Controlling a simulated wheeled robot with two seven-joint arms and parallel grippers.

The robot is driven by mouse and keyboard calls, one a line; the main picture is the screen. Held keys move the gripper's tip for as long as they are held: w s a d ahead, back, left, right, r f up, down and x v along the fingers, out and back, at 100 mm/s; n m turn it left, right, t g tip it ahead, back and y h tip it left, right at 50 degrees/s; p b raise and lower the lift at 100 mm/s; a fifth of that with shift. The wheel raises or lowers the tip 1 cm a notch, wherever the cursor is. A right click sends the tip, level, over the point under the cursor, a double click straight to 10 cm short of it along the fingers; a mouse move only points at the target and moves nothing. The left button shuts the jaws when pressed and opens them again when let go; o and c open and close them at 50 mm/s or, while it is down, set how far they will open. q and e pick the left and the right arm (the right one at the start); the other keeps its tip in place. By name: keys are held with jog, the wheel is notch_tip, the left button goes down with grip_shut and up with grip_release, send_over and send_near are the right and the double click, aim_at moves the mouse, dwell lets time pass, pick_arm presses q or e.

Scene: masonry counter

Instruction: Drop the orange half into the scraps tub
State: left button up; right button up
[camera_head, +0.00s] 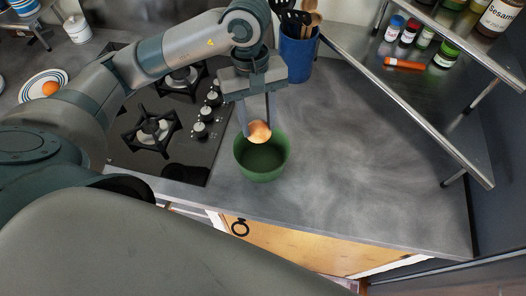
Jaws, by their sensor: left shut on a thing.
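The orange half (259,132) is a pale orange round piece held between the fingertips of my left gripper (257,122). The gripper is shut on it and points down. The scraps tub (262,172) is a round green bowl-like tub on the grey counter. The orange half shows over the tub's far rim and opening, and its exact height above the tub is hard to tell. The tub's inside looks empty where it shows. My right gripper is not in view.
A stove (170,125) with knobs lies left of the tub. A blue utensil holder (297,55) stands behind. A metal shelf (440,70) with spice jars is at the right. A plate (43,87) with an orange thing is far left. The counter (350,170) right of the tub is clear.

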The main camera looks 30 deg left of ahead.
pick_arm(q)
notch_tip(320, 180, down, 3)
jog(key=shift+f+b, duration=0.2)
jog(key=shift+b, duration=0.1)
jog(key=shift+f, duration=0.6)
jog(key=o, duration=1.2)
jog(key=shift+c, duration=0.2)
jog(key=shift+r, duration=0.15)
